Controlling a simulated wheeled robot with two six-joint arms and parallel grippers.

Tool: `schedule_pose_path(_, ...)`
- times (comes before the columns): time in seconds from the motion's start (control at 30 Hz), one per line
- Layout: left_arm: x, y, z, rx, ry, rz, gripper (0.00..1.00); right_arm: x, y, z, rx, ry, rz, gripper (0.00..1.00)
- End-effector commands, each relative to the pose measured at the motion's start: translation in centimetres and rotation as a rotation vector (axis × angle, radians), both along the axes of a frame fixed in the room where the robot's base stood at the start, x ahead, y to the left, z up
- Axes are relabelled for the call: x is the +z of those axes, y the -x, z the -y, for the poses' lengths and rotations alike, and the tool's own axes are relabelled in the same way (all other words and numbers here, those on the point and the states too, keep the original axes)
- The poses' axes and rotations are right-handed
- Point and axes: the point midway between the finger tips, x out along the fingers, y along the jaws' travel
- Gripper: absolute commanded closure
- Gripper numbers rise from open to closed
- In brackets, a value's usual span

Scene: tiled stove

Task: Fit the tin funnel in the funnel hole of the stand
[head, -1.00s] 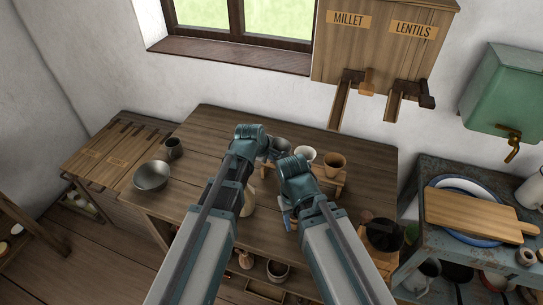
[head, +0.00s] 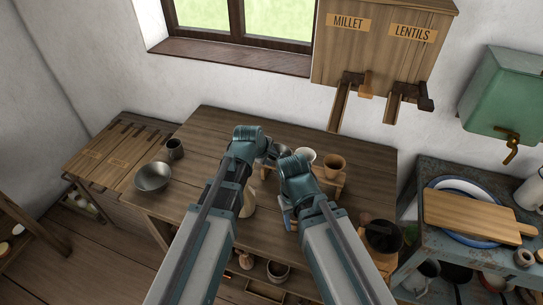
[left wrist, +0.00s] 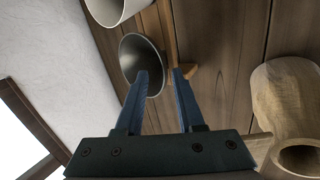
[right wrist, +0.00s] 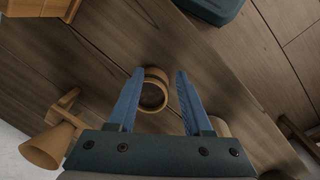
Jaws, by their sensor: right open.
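The grey tin funnel (head: 279,150) is at the left end of a row with a white cup-like piece (head: 306,155) and a brown one (head: 334,162) at the wooden stand (head: 331,183). My left arm partly covers it. In the left wrist view the tin funnel (left wrist: 140,52) shows its wide mouth, beside a wooden bar of the stand. My left gripper (left wrist: 162,74) has its fingers apart, one overlapping the funnel's rim. I cannot tell whether the funnel sits in a hole. My right gripper (right wrist: 160,72) is open, above a round wooden vessel (right wrist: 153,92).
A pale wooden vessel (left wrist: 286,95) stands on the table near my left gripper. A metal bowl (head: 152,176) and a dark mug (head: 175,148) are at the left. A black pot (head: 383,235) is at the right. The table's back left is clear.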

Motion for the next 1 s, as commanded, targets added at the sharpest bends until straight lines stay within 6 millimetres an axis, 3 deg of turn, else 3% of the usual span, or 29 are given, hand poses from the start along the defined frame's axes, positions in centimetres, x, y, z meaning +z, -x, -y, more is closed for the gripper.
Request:
schedule_pose_path(0.6,9.2,5.2,-2.4,0.001,0.000,0.000,0.62,9.2,0.0,0.0,0.001,0.000,0.000,0.50)
schedule_pose_path(0.77,10.3,5.9,-2.8,0.001,0.000,0.000,0.62,10.3,0.0,0.0,0.002,0.000,0.000,0.50)
schedule_pose_path(1.0,10.2,6.0,-2.9,0.000,0.000,0.000,0.62,10.2,0.0,0.0,0.002,0.000,0.000,0.50)
